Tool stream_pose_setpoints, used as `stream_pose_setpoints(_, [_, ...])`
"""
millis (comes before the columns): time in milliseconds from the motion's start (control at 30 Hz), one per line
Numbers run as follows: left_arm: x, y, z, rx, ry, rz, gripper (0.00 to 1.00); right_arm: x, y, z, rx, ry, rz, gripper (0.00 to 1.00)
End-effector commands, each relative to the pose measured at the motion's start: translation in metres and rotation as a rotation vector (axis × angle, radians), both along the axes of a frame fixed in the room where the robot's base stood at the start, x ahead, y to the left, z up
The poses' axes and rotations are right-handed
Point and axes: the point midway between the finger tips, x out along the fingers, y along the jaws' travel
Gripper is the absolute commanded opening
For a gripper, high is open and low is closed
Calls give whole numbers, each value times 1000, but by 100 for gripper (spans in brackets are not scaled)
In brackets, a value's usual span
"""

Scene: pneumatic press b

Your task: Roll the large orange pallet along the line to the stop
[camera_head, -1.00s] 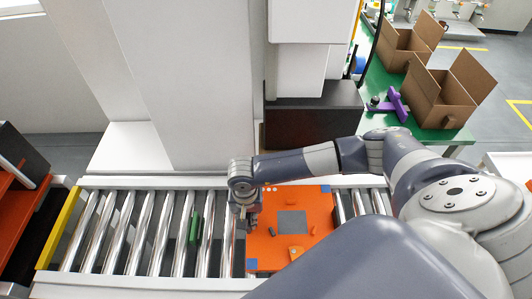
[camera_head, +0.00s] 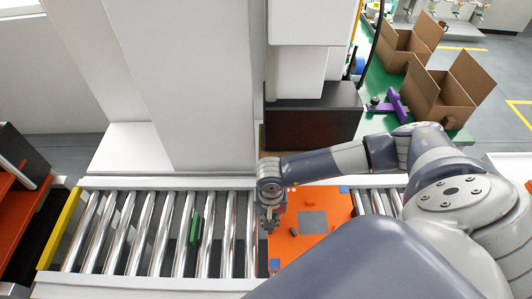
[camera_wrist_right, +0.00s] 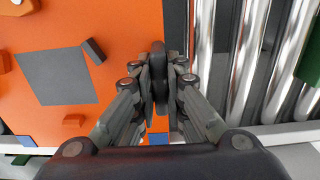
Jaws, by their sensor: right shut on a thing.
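The large orange pallet (camera_head: 330,226) lies flat on the roller line, with a grey square, small orange blocks and blue corners on top. My right gripper (camera_head: 269,222) is at its left edge, fingers pointing down. In the right wrist view the pallet (camera_wrist_right: 90,20) fills the left half. My left gripper is not in view.
Bare rollers (camera_head: 150,235) run left to a yellow end bar (camera_head: 60,228). A white machine column stands behind the line. My right arm covers much of the line's right side.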

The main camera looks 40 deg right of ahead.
Motion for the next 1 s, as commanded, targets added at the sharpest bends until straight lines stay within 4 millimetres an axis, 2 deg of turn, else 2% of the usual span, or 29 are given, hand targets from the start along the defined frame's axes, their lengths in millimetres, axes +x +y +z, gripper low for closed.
stream_pose_setpoints(467, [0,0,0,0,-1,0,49,-3,-3,0,0,1,0,0])
stream_pose_setpoints(1000, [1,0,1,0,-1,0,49,-22,-32,-1,-2,3,-1,0])
